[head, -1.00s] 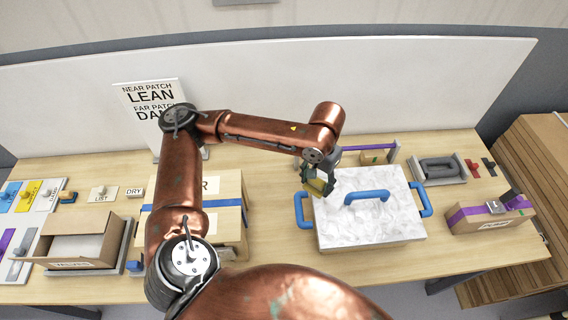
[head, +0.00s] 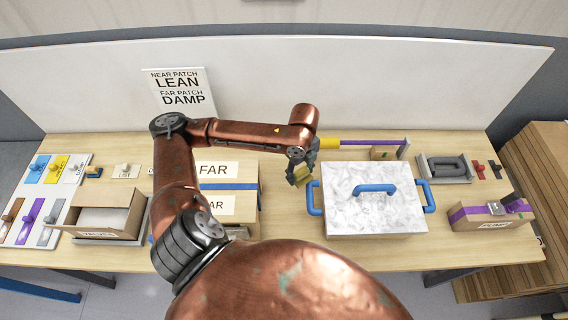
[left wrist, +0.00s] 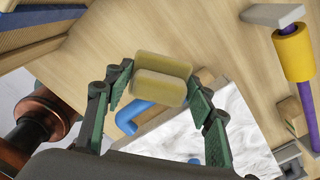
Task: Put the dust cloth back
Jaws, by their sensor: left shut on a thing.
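My left gripper (head: 301,176) is shut on a folded, pale yellow cloth (left wrist: 160,72), which looks like the dust cloth. In the left wrist view the cloth shows as two rounded pads between the green fingers (left wrist: 162,88). In the head view the cloth (head: 302,177) is small and partly covered by the fingers. The gripper hangs above the table, just left of the marbled white lid (head: 350,210) with blue handles. Whether the cloth touches anything below cannot be told. My right gripper is not in view.
A yellow sleeve (head: 328,143) on a purple bar (head: 372,142) stands behind the lid. Cardboard boxes marked FAR (head: 240,170) are left of the gripper, with an open box (head: 130,215) beyond. A sign (head: 180,93) reads near patch lean, far patch damp. A taped box (head: 490,215) is at right.

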